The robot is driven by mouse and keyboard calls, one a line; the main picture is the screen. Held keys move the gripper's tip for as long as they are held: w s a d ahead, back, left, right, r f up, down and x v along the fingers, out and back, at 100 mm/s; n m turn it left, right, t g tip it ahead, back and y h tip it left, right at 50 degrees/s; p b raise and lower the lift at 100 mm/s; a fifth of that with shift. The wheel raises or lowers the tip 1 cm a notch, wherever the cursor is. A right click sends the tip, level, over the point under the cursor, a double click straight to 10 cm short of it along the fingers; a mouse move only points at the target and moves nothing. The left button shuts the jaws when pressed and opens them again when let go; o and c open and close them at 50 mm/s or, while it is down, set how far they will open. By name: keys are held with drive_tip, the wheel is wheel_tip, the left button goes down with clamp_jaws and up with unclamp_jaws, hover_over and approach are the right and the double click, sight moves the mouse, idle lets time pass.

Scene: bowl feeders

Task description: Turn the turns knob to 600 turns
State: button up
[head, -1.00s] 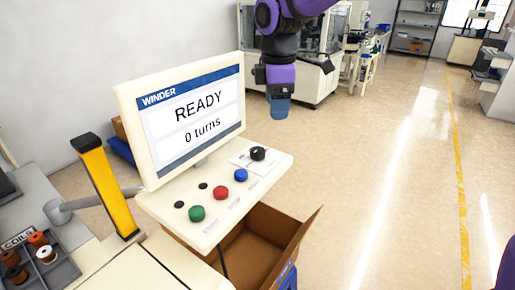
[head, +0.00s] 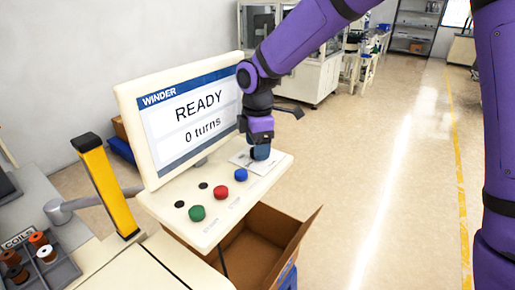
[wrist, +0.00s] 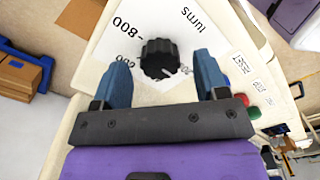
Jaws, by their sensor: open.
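The black turns knob (wrist: 159,58) sits on its white dial plate on the winder's control panel (head: 213,212). In the wrist view its white pointer mark is at the lower right, and the dial print is upside down, with 800 and part of another number readable. My gripper (wrist: 166,75) is open, with one blue finger on each side of the knob and gaps visible between. In the head view my gripper (head: 261,152) is over the panel's far right corner and hides the knob. The winder screen (head: 194,117) reads READY and 0 turns.
A blue button (head: 241,175), a red button (head: 221,192) and a green button (head: 197,213) sit on the panel beside the knob. An open cardboard box (head: 250,248) is below. A yellow post (head: 106,188) and a tray of coils (head: 59,270) are at left.

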drive_tip(key=shift+f, duration=0.6)
drive_tip(key=c, duration=0.9)
